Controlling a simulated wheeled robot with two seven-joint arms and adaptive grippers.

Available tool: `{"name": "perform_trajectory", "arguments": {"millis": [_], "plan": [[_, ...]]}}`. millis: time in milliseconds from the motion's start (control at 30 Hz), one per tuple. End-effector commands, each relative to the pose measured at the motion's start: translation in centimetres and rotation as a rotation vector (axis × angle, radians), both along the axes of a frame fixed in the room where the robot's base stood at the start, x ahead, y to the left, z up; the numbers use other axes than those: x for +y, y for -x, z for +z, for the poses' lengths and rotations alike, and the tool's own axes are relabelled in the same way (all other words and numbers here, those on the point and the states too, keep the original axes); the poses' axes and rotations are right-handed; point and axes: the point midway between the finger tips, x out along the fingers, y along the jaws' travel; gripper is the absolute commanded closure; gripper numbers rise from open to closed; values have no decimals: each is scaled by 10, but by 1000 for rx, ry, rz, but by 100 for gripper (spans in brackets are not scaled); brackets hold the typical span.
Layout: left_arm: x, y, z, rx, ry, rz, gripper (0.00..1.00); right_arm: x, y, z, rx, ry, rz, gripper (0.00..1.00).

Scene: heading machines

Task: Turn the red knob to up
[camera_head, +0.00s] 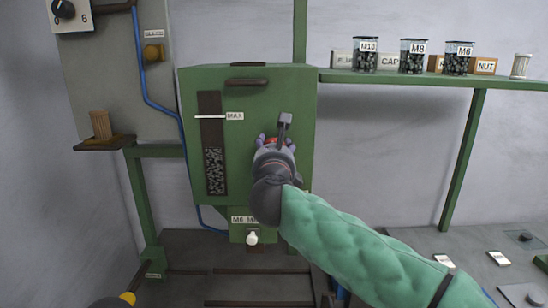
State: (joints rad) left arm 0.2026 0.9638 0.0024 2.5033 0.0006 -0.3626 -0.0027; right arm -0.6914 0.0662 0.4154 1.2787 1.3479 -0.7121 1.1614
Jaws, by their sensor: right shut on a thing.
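The red knob (272,141) is on the front of the green machine box (250,105), right of its level window. Only a small red patch of it shows, because my right gripper (276,144) covers most of it. My right gripper is shut on the red knob, with its purple fingertips at either side. A grey lever-like piece (285,122) stands up just above the fingertips. I cannot tell from this view which way the knob points.
A green shelf (430,80) at right holds labelled jars (411,57). A blue cable (143,70) runs down left of the box. A white knob (252,238) sits below it. Wall under the shelf is clear.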

Motion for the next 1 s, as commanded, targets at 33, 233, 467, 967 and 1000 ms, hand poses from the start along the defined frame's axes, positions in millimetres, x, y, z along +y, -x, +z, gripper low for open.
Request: {"name": "perform_trajectory", "arguments": {"millis": [33,233,467,967,1000], "plan": [[0,0,-5,0,0,0,26,1,0,-2,-1,-28,1,77],[0,0,-11,0,0,0,26,0,0,-1,-1,-117,0,77],[0,0,-14,0,0,0,26,0,0,0,-1,-164,0,77],[0,0,-14,0,0,0,26,0,0,1,-2,-172,0,27],[0,0,-14,0,0,0,26,0,0,1,-1,-172,-1,20]]}}
